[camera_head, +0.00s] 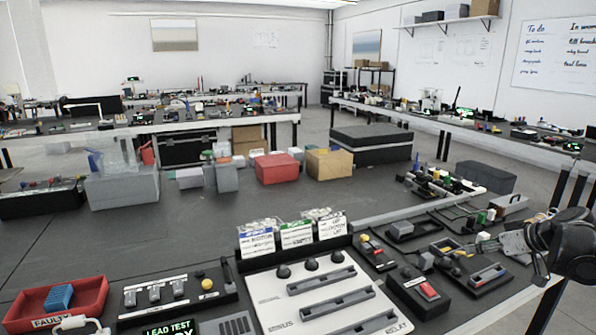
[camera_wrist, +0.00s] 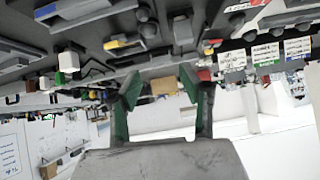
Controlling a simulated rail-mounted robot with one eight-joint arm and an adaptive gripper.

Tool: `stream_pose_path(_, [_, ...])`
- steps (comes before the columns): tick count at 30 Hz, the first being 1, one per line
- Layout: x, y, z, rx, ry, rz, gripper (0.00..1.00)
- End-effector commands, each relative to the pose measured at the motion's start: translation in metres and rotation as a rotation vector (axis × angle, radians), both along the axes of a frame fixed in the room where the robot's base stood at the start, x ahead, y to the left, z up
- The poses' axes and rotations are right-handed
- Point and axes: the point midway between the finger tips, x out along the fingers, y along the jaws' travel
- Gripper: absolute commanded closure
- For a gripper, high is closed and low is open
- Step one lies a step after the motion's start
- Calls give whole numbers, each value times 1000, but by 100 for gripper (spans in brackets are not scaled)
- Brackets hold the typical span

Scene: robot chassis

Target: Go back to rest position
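My gripper (camera_head: 492,243) is at the right edge of the head view, pointing left over the right side of the workbench. In the wrist view, which looks upside down, my gripper (camera_wrist: 160,82) has its two green-lined fingers spread apart. Nothing is held between them; only the room's background shows through the gap. My dark wrist joint is cut by the right edge of the head view. Whether the gripper touches the small parts below it cannot be told.
A white slotted panel (camera_head: 276,304), a red tray (camera_head: 92,292) holding a blue block (camera_head: 59,298), and labelled card bins (camera_head: 297,236) stand in front. Switch modules, such as a black box with a red switch (camera_head: 405,296), crowd the right side.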

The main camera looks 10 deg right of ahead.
Motion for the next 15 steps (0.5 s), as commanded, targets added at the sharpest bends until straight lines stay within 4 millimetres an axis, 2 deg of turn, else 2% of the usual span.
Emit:
stream_pose_path(1, [1, 25, 10, 4, 24, 3, 60])
stream_pose_path(3, [0, 55, 20, 11, 59, -4, 60])
stream_pose_path(8, [-10, 119, 40, 16, 133, -25, 60])
stream_pose_path(15, [-40, 205, 61, 5, 218, -64, 60])
